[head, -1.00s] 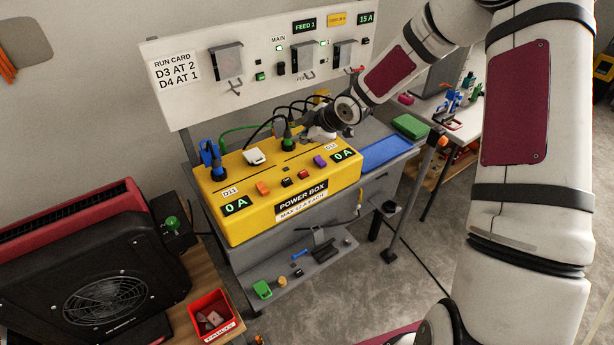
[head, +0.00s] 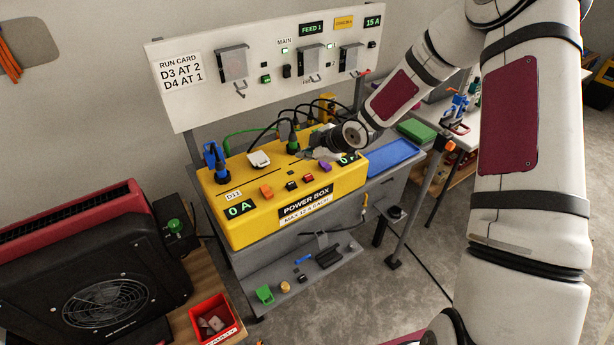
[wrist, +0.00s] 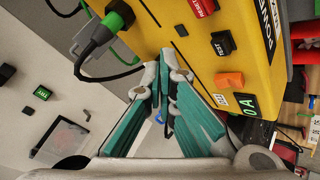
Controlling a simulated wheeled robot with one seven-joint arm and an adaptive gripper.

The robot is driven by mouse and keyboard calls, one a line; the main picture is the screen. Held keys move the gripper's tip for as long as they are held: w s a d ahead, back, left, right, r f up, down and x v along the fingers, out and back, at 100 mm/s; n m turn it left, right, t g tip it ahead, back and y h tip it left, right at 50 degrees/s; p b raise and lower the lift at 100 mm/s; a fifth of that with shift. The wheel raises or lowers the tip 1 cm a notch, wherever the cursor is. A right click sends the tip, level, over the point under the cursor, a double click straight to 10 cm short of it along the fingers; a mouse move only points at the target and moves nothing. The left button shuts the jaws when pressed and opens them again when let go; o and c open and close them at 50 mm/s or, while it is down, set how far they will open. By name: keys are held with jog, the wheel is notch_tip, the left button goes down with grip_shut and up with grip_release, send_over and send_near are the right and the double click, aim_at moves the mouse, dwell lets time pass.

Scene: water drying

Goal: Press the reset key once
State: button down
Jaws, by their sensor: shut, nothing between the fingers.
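The reset key is a red key (head: 309,179) on the front slope of the yellow power box (head: 236,212). In the wrist view the red key (wrist: 203,7) reads RESET and is cut by the top edge. A black TEST key (wrist: 222,42) sits beside it, and an orange key (wrist: 229,80) lies further along. My gripper (head: 312,156) is shut and empty over the right part of the box, behind the red key and apart from it. In the wrist view my gripper's fingers (wrist: 165,62) meet at the tips, near the box edge.
A black plug with a green band (wrist: 105,30) stands close to the fingers. A blue plug (head: 214,160) and a white block (head: 259,159) are on the box top. A purple key (head: 325,167) sits right of the red one. A panel with switches (head: 200,105) rises behind.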

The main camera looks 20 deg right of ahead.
aim_at(307, 178)
jog(key=shift+f+b, duration=0.75)
jog(key=shift+f, duration=1.7)
jog(key=shift+f, duration=0.4)
jog(key=shift+f, duration=0.4)
dwell(0.4)
jog(key=shift+r, duration=0.85)
jog(key=shift+r+p, duration=1.15)
jog(key=shift+r, duration=1.35)
